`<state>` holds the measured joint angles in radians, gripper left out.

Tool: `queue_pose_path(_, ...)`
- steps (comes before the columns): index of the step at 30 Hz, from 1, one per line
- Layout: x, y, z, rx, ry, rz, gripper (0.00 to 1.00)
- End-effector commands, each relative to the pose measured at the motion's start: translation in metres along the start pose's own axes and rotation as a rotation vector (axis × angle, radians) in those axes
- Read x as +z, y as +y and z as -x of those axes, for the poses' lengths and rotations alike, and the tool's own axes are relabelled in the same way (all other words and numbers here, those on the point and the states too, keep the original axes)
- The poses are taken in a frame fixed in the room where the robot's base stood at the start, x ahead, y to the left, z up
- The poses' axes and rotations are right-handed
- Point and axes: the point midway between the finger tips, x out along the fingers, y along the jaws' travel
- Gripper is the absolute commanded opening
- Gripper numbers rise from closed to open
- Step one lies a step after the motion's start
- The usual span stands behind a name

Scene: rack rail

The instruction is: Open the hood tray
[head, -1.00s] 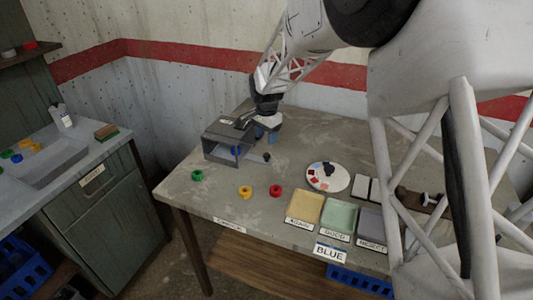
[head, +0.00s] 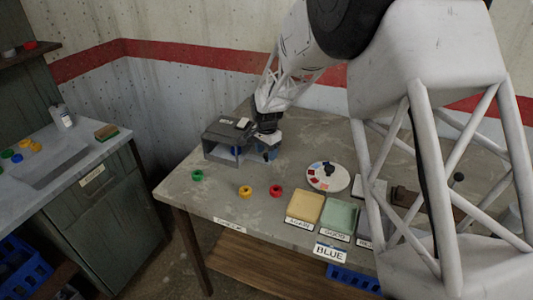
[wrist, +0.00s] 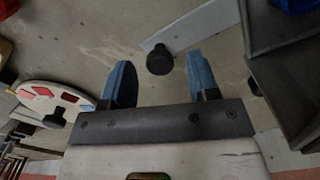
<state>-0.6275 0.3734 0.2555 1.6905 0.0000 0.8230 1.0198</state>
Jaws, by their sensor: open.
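The grey hood (head: 226,133) is a box standing at the back left of the table, open at the front, with a blue ring (head: 237,150) inside. In the wrist view, its dark walls (wrist: 290,85) are at the right. A light grey strip (wrist: 195,25), seemingly part of the tray, bears a black knob (wrist: 160,60). My gripper (wrist: 161,70) is open, its blue fingers on either side of the knob in the picture; I cannot tell whether they touch it. In the head view, my gripper (head: 268,151) is beside the hood's right side and hides the knob.
A green ring (head: 198,175), yellow ring (head: 245,191) and red ring (head: 276,190) lie along the table's front left. A round white dial (head: 327,177) with coloured patches is to the right. Labelled yellow (head: 304,207) and green (head: 339,217) trays stand near the front edge.

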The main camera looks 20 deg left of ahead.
Motion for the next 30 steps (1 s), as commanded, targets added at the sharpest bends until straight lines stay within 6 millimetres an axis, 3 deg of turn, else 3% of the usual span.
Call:
queue_pose_path(14,-0.0001,-0.0001,-0.0091,-0.001,0.001,0.000,0.55)
queue_pose_path(24,-0.0001,-0.0001,-0.0090,-0.001,0.001,0.000,0.03)
queue_pose_path(30,-0.0004,0.0005,-0.0089,-0.001,0.001,0.000,0.00)
